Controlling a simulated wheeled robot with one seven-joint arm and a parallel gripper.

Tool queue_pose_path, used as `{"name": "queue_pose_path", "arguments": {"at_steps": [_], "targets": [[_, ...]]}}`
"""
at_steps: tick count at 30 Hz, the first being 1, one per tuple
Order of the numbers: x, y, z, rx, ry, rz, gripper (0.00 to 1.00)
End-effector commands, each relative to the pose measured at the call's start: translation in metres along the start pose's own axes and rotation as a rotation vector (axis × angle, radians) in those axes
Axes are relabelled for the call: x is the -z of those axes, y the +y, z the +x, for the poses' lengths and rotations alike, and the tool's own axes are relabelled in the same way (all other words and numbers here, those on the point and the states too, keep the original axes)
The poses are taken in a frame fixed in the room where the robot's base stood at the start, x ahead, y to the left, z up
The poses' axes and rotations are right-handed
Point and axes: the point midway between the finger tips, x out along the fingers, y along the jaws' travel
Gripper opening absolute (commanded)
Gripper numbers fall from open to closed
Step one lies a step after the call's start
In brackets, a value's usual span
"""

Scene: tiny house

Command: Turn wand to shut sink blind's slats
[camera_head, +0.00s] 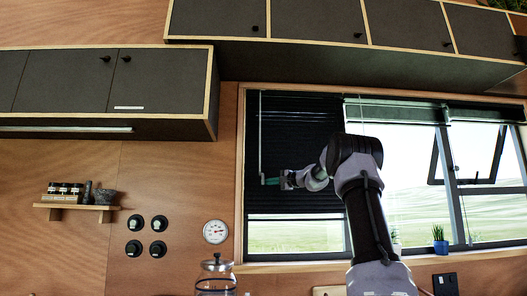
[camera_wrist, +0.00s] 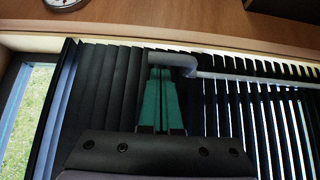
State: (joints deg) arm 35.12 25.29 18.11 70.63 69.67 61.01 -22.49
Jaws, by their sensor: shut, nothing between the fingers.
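The dark sink blind (camera_head: 300,130) hangs over the left part of the window. Its slats look nearly solid dark in the head view; in the wrist view, light shows between the slats (camera_wrist: 265,125) at right, while those at left overlap more. The thin grey wand (camera_head: 261,130) hangs along the blind's left side. In the wrist view the wand (camera_wrist: 240,76) ends in a bent crank. My gripper (camera_head: 275,182) is at the wand's lower end. Its teal fingers (camera_wrist: 160,75) are shut and empty, tips right beside the crank; I cannot tell if they touch.
Dark cabinets (camera_head: 150,80) hang above and left. A small spice shelf (camera_head: 78,206), round knobs and a gauge (camera_head: 215,231) are on the wooden wall. A glass jar (camera_head: 216,277) stands below the gauge. A potted plant (camera_head: 440,240) is on the sill at right.

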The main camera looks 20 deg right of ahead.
Motion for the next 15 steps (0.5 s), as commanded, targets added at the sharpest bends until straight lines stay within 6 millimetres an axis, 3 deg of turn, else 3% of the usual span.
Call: {"name": "queue_pose_path", "arguments": {"at_steps": [15], "targets": [[0.001,0.000,-0.050,-0.001,0.002,0.000,0.00]]}}
